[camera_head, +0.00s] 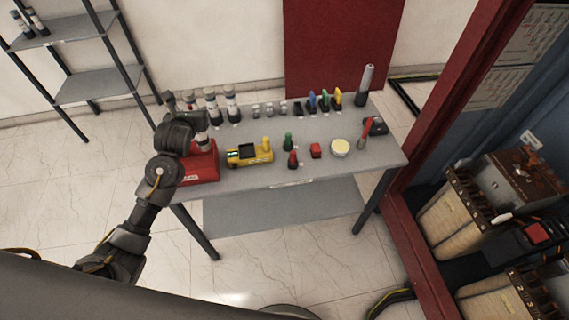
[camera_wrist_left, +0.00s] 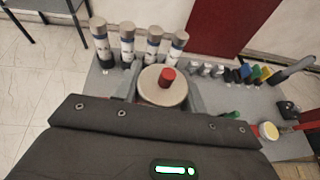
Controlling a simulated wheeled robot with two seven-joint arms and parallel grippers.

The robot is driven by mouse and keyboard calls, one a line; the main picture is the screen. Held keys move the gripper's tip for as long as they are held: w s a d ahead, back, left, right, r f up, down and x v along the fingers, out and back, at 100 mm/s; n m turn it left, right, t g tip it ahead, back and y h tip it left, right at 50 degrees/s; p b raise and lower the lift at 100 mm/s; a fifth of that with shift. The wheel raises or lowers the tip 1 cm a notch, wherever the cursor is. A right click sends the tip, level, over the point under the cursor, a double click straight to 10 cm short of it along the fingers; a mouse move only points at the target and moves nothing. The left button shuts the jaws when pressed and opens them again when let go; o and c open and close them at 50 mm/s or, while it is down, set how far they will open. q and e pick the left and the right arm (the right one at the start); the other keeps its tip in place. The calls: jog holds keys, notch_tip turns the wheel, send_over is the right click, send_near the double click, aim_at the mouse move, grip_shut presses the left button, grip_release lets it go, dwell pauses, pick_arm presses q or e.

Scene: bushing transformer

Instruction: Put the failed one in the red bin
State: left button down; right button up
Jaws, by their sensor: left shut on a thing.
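The red bin (camera_head: 201,168) sits at the left end of the grey table. My left gripper (camera_head: 203,146) is above the bin and shut on a pale cylindrical bushing (camera_head: 202,140). In the left wrist view the held bushing (camera_wrist_left: 163,92) shows end-on as a round grey-beige disc with a red tip, between the two fingers. The bushing's lower end and any contact with the bin are hidden. Several grey-capped bushings (camera_head: 231,103) with dark and white bodies stand along the back left; they also show in the left wrist view (camera_wrist_left: 127,44). My right gripper is in neither view.
A yellow tester-like device (camera_head: 249,153) lies right of the bin. A red frame (camera_head: 425,150) borders the table's right side.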

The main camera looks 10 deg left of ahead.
pick_arm(q)
jog(key=s+a+f+n+y+p, duration=0.1)
jog(key=a+f+p, duration=0.15)
jog(key=a, duration=0.25)
jog(key=s+a+f+y+p, duration=0.1)
jog(key=s+a+f, duration=0.15)
jog(key=a, duration=0.25)
notch_tip(320, 180, down, 6)
jog(key=b, duration=0.6)
jog(key=shift+w+d+f+b, duration=0.2)
jog(key=shift+w+b, duration=0.1)
jog(key=shift+w, duration=0.15)
jog(key=c, duration=0.9)
grip_release()
jog(key=shift+o, duration=0.8)
jog(key=shift+f+g, duration=0.1)
jog(key=shift+g, duration=0.2)
